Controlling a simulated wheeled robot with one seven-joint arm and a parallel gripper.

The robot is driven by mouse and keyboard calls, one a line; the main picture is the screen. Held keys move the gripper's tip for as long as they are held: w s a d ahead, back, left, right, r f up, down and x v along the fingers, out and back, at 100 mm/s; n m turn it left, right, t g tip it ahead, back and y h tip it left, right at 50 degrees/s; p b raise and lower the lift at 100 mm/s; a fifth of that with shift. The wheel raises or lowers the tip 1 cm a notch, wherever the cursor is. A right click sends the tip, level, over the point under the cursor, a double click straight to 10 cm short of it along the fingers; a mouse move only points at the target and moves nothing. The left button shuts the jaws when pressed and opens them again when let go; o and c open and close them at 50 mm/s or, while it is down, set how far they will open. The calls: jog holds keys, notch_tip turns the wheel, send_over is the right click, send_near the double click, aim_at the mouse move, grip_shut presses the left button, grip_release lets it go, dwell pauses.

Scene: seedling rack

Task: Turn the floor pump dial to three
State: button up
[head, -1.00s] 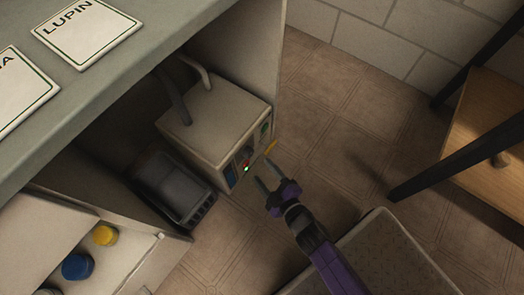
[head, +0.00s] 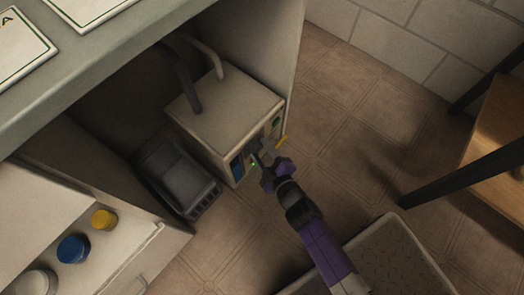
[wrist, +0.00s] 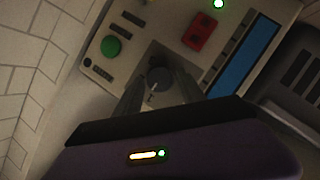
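The floor pump (head: 222,110) is a cream box on the floor under the bench, with its control panel facing my arm. In the wrist view, the round dark grey dial (wrist: 159,78) sits on a grey plate on the panel, with a small light mark below it. My gripper (head: 262,152) is at the panel. In the wrist view its fingers (wrist: 160,84) stand either side of the dial and look open, with a small gap. I cannot read the dial's numbers. In the head view my gripper hides the dial.
The panel has a green button (wrist: 111,46), a red switch (wrist: 199,32), a blue strip (wrist: 244,58) and a lit green lamp (wrist: 218,4). A dark grey device (head: 180,175) stands left of the pump. A wooden stand with black legs (head: 465,160) is at right.

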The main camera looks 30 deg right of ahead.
grip_shut()
jog(key=shift+r+p, duration=0.15)
jog(key=shift+p, duration=0.35)
